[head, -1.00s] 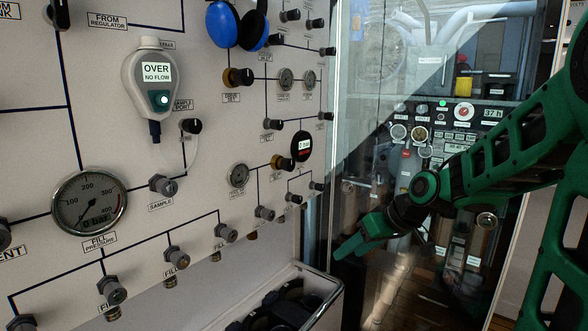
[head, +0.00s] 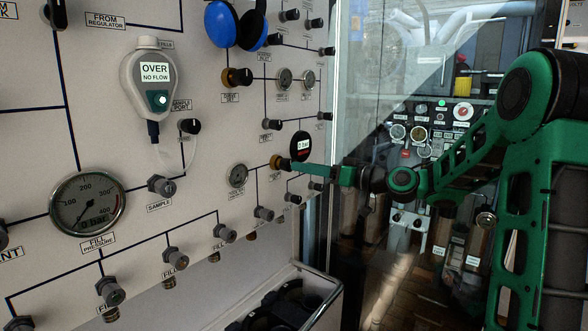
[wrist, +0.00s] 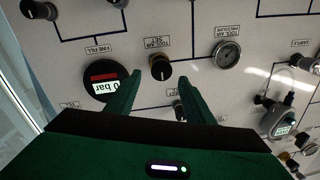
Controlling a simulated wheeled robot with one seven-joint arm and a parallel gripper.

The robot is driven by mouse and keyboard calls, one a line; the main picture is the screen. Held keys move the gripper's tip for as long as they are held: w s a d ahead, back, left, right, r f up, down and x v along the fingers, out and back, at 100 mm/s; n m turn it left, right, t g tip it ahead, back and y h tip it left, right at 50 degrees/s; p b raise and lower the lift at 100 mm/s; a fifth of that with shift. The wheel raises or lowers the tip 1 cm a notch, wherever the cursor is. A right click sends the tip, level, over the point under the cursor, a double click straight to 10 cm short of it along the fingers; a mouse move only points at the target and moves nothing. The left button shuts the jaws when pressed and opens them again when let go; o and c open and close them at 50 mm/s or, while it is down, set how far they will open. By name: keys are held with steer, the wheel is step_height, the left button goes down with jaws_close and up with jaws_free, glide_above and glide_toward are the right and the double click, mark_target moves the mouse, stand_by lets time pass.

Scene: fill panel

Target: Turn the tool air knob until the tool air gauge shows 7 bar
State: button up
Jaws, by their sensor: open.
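The tool air knob (wrist: 160,67), black-topped with a brass collar, sits under the upside-down "TOOL AIR SET" label in the wrist view. In the head view its brass collar (head: 277,162) shows just left of my fingertips. My gripper (wrist: 161,82) is open, its green fingers pointing at the panel with the knob between and just beyond their tips. I cannot tell whether they touch it. My gripper (head: 296,165) reaches in from the right in the head view. The tool air gauge (wrist: 226,54) is a round dial beside the knob, also in the head view (head: 237,175); its reading is too small to tell.
A round black display (wrist: 105,85) reading "0 bar" sits close beside one finger; it also shows in the head view (head: 300,146). Small valve knobs (head: 264,213) lie below. A handheld meter (head: 152,85) reads "OVER NO FLOW". A glass pane (head: 350,110) stands right of the panel.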

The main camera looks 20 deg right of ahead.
mark_target(287, 165)
steer(key=shift+x, duration=2.45)
steer(key=c, duration=1)
